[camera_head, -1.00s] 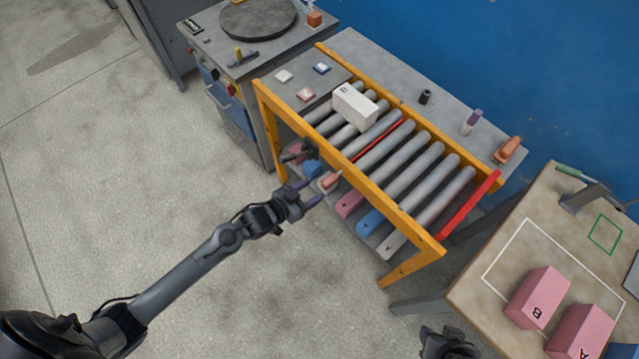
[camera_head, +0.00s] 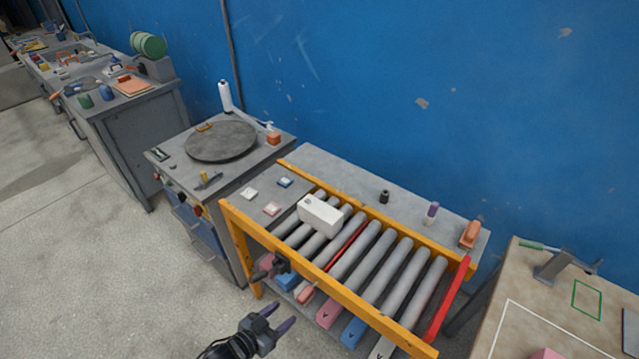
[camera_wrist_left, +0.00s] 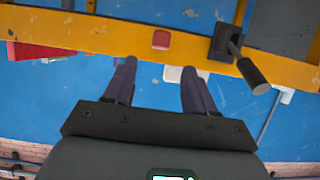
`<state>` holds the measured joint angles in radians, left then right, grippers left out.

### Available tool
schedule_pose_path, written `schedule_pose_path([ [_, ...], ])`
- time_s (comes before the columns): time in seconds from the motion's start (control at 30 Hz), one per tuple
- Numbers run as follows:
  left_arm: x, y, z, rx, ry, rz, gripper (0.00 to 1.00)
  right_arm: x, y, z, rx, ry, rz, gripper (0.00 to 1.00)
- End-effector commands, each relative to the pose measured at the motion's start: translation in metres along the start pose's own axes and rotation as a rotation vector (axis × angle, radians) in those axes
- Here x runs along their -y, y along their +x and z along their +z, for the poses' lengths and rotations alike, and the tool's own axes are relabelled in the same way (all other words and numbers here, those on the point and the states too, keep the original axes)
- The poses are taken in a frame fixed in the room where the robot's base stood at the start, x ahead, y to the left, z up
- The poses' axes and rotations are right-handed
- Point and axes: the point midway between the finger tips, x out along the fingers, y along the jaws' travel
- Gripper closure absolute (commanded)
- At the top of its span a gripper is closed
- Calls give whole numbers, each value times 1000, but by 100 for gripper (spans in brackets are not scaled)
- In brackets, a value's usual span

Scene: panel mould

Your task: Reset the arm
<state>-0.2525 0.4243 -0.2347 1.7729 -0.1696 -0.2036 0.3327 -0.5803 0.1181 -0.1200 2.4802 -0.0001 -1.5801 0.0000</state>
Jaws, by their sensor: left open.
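My left gripper (camera_head: 280,316) is at the bottom of the head view, in front of the roller conveyor's orange-yellow near rail (camera_head: 340,283). Its two dark purple fingers are apart with nothing between them. They also show spread and empty in the left wrist view (camera_wrist_left: 159,78), with the orange-yellow rail (camera_wrist_left: 110,32) beyond the tips. Most of my left arm is outside the head view. My right gripper is not in view.
A white block (camera_head: 320,216) lies on the conveyor rollers. A dark clamp-like part (camera_head: 272,267) sits on the near rail; its handle shows in the wrist view (camera_wrist_left: 252,76). Coloured blocks sit below the rollers. A turntable (camera_head: 221,142) stands behind left, a bench (camera_head: 490,330) at right. Floor at left is clear.

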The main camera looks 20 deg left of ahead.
Motion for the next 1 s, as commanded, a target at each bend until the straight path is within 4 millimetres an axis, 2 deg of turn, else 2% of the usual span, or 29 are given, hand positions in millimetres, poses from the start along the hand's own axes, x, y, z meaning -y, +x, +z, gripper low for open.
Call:
schedule_pose_path([
  [0.17, -23, -12, 26, 32, -59, 11, 45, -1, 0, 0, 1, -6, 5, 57],
  [0.23, -44, -24, 17, 11, -111, 11, 45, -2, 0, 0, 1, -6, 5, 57],
  [0.33, -59, -44, 4, 61, -167, -37, 45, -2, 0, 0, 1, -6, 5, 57],
  [0.5, -63, -88, -9, 257, -204, -141, 45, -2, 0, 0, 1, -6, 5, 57],
  [0.77, -60, -160, -17, 586, -204, -214, 45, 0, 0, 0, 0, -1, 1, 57],
  [0.87, -62, -183, -14, 704, -188, -213, 45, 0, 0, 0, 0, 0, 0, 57],
  [0.97, -66, -204, 3, 851, -161, -192, 45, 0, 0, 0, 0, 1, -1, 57],
  [1.0, -67, -212, -10, 869, -145, -182, 45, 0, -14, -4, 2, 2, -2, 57],
])
